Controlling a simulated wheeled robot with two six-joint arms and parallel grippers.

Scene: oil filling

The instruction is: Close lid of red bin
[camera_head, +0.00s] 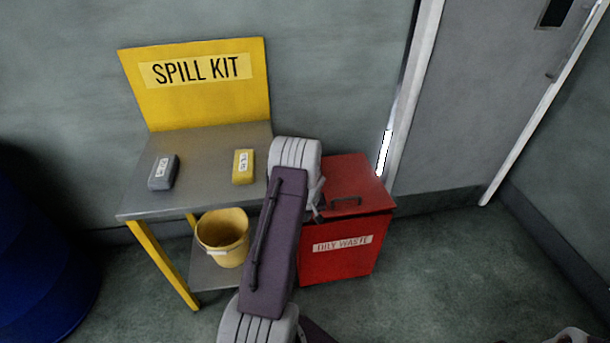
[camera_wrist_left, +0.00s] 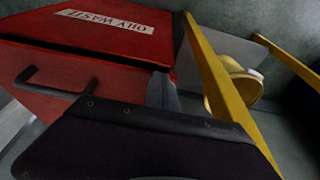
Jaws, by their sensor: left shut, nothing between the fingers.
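The red bin (camera_head: 337,262) stands on the floor right of the table, with a white "OILY WASTE" label on its front. Its red lid (camera_head: 350,175) lies flat across the top, and no gap shows under it. In the left wrist view the bin front (camera_wrist_left: 60,30) and handle (camera_wrist_left: 45,75) appear upside down. My left gripper (camera_head: 316,203) is shut and empty at the lid's left side, partly hidden by my arm. I cannot tell whether it touches the lid. My right gripper is out of view.
A grey-topped table (camera_head: 210,150) with yellow legs stands left of the bin, bearing a grey box (camera_head: 163,172) and a yellow box (camera_head: 243,167). A yellow bucket (camera_head: 222,238) sits on its lower shelf. A door (camera_head: 480,90) is at right. Floor right of the bin is clear.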

